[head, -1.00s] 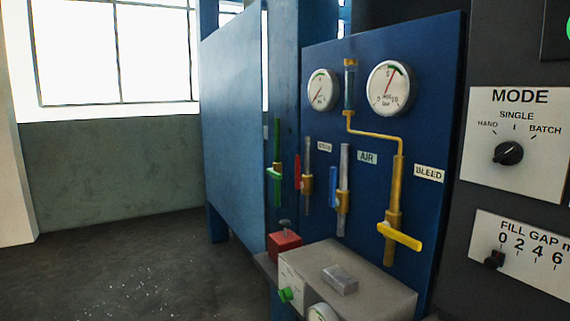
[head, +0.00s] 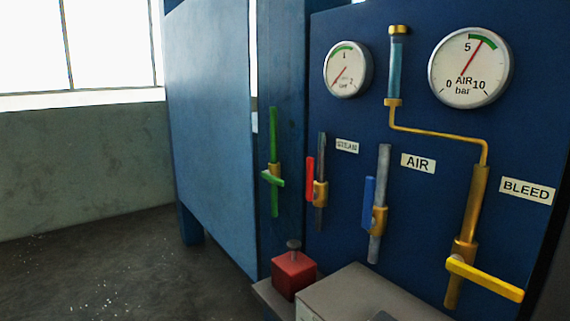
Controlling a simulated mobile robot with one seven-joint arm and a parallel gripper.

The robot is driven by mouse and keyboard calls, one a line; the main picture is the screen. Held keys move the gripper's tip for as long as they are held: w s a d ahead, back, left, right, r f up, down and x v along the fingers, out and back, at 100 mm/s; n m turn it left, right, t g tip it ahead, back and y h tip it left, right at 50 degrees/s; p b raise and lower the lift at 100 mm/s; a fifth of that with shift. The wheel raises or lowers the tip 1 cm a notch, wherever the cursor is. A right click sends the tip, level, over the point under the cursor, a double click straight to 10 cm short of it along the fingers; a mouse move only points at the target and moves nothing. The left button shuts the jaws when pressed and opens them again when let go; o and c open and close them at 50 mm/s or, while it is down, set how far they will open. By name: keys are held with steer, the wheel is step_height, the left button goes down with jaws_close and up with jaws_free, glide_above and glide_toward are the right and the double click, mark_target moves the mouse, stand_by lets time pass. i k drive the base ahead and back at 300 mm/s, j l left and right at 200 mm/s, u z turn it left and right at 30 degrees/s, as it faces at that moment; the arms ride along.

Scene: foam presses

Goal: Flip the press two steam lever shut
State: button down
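The steam lever (head: 310,178) is red and stands upright beside its grey pipe, on a brass valve body (head: 320,193). The STEAM label (head: 347,146) is just right of the pipe's upper part. The lever is on the blue press panel (head: 345,115), near its left edge. My gripper is not in view.
A blue upright lever (head: 368,203) is under the AIR label (head: 418,163). A yellow lever (head: 484,278) sticks out sideways under the BLEED label (head: 527,190). A green lever (head: 272,179) is on a green pipe to the left. A red box (head: 293,275) with a knob and a grey box (head: 365,297) stand below. Open floor (head: 100,265) is at left.

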mark_target(311, 195)
steer(key=i+j+z, duration=0.15)
steer(key=i+j, duration=0.85)
